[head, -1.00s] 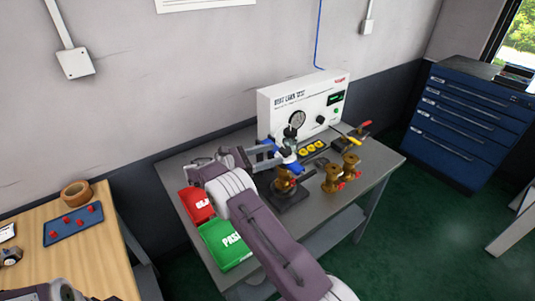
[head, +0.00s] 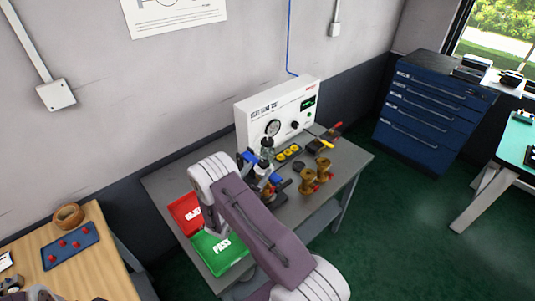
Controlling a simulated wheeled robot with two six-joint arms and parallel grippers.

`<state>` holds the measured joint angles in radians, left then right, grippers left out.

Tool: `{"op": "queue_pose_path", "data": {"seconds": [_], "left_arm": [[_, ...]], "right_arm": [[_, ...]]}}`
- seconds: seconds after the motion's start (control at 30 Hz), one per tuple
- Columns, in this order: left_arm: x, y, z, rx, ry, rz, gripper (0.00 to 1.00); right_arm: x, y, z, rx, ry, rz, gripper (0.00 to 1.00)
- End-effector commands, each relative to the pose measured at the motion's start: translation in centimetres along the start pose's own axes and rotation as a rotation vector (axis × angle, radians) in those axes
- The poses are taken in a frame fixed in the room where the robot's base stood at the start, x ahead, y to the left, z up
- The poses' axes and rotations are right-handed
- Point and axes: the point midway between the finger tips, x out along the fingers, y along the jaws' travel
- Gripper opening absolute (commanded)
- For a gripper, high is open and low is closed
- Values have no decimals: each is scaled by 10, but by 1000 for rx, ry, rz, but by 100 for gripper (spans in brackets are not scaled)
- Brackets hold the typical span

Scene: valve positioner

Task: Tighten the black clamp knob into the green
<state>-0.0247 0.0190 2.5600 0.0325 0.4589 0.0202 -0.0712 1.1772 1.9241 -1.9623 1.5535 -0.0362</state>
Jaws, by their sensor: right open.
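The black clamp knob (head: 267,142) shows small at the top of the clamp fixture, in front of the white test panel (head: 250,122). My right gripper (head: 263,168), with blue fingers, is open just below and around the fixture's upper part. I cannot tell whether it touches the knob. My right arm hides much of the fixture and its base. The panel has a round gauge (head: 273,128) and a small green display (head: 308,103); their readings are too small to tell. My left gripper is not in view.
Two brass valves (head: 308,181) (head: 323,170) stand right of the fixture on the grey table (head: 345,165). A red tray (head: 184,212) and a green PASS tray (head: 212,252) lie at its left. Yellow round parts (head: 288,151) and a yellow-handled tool (head: 325,144) lie near the panel.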

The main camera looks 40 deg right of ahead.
Motion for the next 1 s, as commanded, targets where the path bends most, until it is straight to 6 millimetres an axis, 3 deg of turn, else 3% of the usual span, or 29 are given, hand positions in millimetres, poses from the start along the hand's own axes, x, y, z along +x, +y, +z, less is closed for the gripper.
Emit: {"op": "queue_pose_path", "data": {"seconds": [0.4, 0.77, 0.9, 1.0], "left_arm": [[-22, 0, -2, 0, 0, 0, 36], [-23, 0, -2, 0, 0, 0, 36], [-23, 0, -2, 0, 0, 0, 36], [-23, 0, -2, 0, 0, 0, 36]], "right_arm": [[77, -2, 2, 0, -2, -6, 60], [86, -1, 0, -1, -2, -3, 60], [86, -1, 0, -1, -2, -3, 21], [86, -1, 1, -1, -2, -3, 0]]}}
